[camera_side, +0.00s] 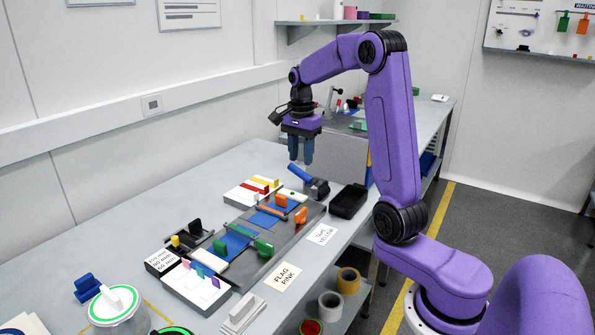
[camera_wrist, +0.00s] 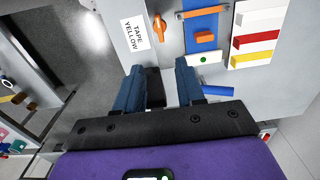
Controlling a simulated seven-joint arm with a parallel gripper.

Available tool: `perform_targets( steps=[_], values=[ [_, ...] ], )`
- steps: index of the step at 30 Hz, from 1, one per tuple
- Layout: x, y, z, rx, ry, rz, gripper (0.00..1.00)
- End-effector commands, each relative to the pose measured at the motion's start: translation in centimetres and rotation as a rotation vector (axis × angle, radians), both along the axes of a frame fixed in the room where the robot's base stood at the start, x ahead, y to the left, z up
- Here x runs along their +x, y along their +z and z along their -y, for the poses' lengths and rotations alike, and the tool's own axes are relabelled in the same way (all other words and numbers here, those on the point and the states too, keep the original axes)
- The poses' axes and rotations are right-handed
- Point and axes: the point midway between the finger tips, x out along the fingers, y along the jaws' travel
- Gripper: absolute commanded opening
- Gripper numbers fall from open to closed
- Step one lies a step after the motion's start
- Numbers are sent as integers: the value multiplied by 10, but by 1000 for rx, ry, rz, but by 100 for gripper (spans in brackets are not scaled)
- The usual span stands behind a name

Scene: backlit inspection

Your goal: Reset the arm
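My gripper (camera_side: 301,150) hangs from my purple arm above the far part of the grey bench, fingers pointing down. Its two dark blue fingers are apart with nothing held between them. The wrist view shows the same gap (camera_wrist: 159,76) between the fingers. Below the gripper lies a blue-handled tool (camera_side: 300,172) with a dark body; its blue handle (camera_wrist: 217,90) shows beside the right finger in the wrist view. I cannot measure the fingers' height above it from these frames.
A black tray (camera_side: 346,203) stands near the bench's front edge. A fixture with blue pads (camera_side: 238,240) and orange and green clamps fills the middle. White, red and yellow bars (camera_side: 254,190) lie beside it. Cards (camera_side: 283,277) and a jar (camera_side: 116,308) are nearer. The bench's back strip is clear.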

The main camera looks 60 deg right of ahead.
Motion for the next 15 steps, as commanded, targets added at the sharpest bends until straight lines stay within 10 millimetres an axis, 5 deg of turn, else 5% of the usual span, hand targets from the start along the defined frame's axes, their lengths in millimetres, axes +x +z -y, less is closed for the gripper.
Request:
perform_targets(
  steps=[7, 15],
  values=[
    [1, -1, -15, 1, 84, -1, 38],
    [-4, -2, -84, -2, 489, 5, 38]
  ],
)
